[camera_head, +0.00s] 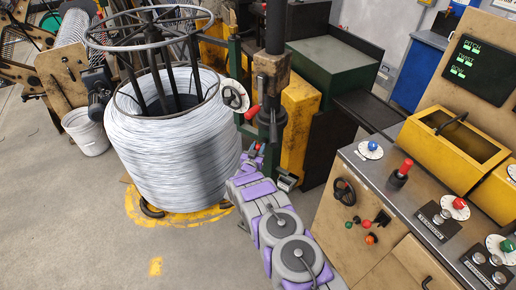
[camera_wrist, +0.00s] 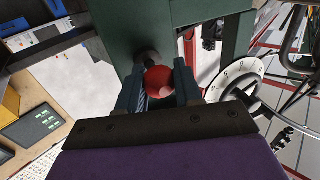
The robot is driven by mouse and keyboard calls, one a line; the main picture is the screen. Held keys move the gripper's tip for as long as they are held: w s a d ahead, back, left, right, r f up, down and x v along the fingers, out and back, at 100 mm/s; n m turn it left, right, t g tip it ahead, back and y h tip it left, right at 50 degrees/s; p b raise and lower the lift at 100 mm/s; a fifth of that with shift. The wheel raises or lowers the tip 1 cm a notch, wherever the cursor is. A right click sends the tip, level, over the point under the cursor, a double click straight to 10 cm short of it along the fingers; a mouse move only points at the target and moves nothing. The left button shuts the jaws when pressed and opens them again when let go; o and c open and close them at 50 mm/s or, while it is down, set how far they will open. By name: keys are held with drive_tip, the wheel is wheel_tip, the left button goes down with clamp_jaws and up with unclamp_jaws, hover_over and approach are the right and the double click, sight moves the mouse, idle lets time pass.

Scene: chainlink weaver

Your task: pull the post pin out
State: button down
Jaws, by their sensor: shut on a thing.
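The post pin shows in the wrist view as a round red knob (camera_wrist: 160,81) on a dark stem that runs into a dark green post (camera_wrist: 133,35). My gripper (camera_wrist: 160,88) is shut on the knob, with one dark finger on each side of it. In the head view my gripper (camera_head: 256,149) is at the lower part of the green frame, right of the wire coil. The pin is too small there to make out clearly. How deep its stem sits in the post is hidden.
A large wire coil (camera_head: 172,145) stands on a yellow floor ring left of my arm. A white dial (camera_head: 235,95) is close to my gripper, and it also shows in the wrist view (camera_wrist: 237,80). A control console (camera_head: 400,190) stands at the right. Floor at lower left is clear.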

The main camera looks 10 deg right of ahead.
drive_tip(key=shift+a+r, duration=0.1)
drive_tip(key=shift+a, duration=0.05)
drive_tip(key=s+a+p, duration=0.1)
drive_tip(key=s+a, duration=0.2)
drive_tip(key=shift+s+a, duration=0.1)
drive_tip(key=shift+a, duration=0.1)
drive_tip(key=c, duration=1)
unclamp_jaws()
drive_tip(key=shift+o, duration=1)
drive_tip(key=shift+a, duration=0.15)
drive_tip(key=shift+s, duration=0.15)
drive_tip(key=p+v, duration=0.2)
drive_tip(key=v, duration=1.5)
drive_tip(key=shift+p, duration=0.3)
drive_tip(key=shift+a, duration=0.1)
